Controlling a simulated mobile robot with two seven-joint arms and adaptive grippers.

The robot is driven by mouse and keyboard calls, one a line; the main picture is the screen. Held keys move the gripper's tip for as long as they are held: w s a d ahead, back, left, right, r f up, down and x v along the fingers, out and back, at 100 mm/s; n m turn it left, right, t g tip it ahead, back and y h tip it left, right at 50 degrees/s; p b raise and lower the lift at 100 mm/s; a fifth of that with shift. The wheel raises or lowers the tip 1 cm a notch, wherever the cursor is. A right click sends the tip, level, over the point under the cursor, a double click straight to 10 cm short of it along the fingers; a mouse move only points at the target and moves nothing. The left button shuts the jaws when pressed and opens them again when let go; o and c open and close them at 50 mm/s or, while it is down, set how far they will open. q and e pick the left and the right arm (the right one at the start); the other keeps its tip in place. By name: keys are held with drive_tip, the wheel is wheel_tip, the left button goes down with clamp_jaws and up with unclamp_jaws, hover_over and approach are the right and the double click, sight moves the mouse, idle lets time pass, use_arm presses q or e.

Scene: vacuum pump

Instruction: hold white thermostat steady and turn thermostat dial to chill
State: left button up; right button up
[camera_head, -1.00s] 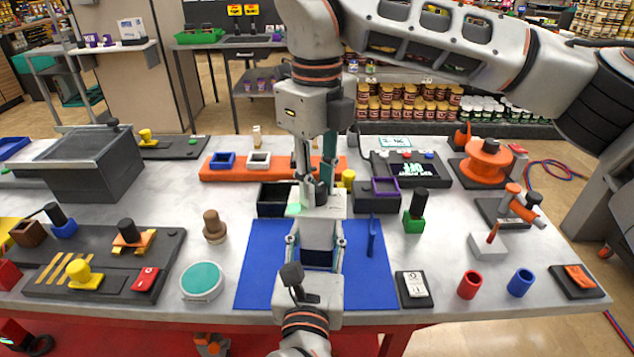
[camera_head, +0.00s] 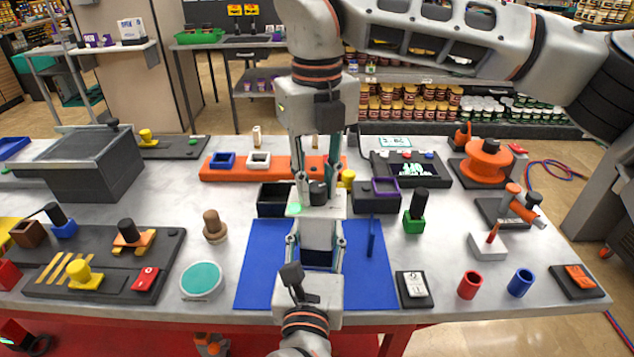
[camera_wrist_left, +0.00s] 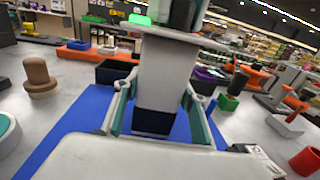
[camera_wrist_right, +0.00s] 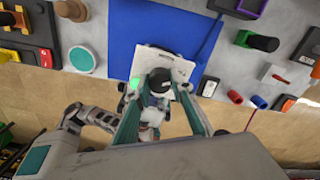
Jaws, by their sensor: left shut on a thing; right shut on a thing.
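The white thermostat (camera_head: 305,209) stands upright over the blue mat (camera_head: 262,262). It is a white column with a dark base and a flat top plate carrying a green light; the column fills the middle of the left wrist view (camera_wrist_left: 163,75). My left gripper (camera_head: 317,240) is shut on the column, one finger on each side. My right gripper (camera_head: 313,186) points straight down from above and is shut on the black dial (camera_head: 318,194) on the top plate. The dial also shows between its fingers in the right wrist view (camera_wrist_right: 158,80). The dial's markings are too small to read.
A dark open box (camera_head: 272,200) and a box with a purple frame (camera_head: 384,187) stand just behind the mat. A thin blue piece (camera_head: 372,237) stands on the mat's right side. A teal-topped round can (camera_head: 202,279) is left, a black-and-white switch (camera_head: 414,288) right.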

sight(317, 186)
drive_tip(key=o, duration=1.1)
drive_tip(key=shift+o, duration=0.2)
wheel_tip(317, 186, up, 12)
use_arm(q)
drive_tip(key=o, duration=1.3)
drive_tip(key=shift+o, duration=0.2)
